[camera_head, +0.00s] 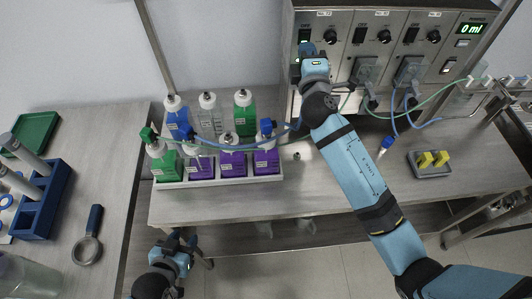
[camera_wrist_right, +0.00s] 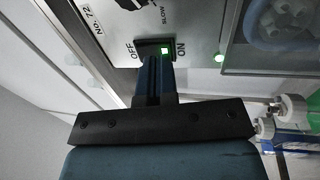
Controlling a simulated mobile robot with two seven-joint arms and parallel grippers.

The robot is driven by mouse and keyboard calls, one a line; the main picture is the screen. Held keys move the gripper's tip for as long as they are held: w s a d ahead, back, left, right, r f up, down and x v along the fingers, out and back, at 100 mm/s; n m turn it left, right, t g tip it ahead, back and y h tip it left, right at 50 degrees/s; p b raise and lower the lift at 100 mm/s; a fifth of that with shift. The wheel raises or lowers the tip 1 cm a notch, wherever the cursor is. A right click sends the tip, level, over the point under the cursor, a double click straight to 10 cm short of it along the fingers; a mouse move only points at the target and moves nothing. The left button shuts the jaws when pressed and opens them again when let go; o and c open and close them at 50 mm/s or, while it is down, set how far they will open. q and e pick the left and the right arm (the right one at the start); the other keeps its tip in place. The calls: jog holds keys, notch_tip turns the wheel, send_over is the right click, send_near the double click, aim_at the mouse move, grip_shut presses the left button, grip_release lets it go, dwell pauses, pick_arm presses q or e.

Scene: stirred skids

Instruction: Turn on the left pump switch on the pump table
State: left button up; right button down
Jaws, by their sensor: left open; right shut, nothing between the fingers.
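The pump unit (camera_head: 340,50) stands at the back of the pump table (camera_head: 330,190). Its left pump switch (camera_head: 305,35) is a black rocker; in the right wrist view the switch (camera_wrist_right: 165,49) shows a lit green window near the ON label. My right gripper (camera_head: 308,52) is shut and empty, in front of the left pump panel. In the wrist view its fingertips (camera_wrist_right: 154,62) are at the switch and hide part of it; I cannot tell whether they touch. My left gripper (camera_head: 184,243) is open and empty, low in front of the table's front edge.
A tray (camera_head: 220,183) of bottles with green, purple and blue liquid stands left on the table. A grey block with yellow pieces (camera_head: 431,163) lies right. Two other pump switches (camera_head: 360,34) look dark. Tubes (camera_head: 440,95) cross the table's back.

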jog(key=shift+r+p, duration=0.9)
jog(key=shift+r, duration=0.35)
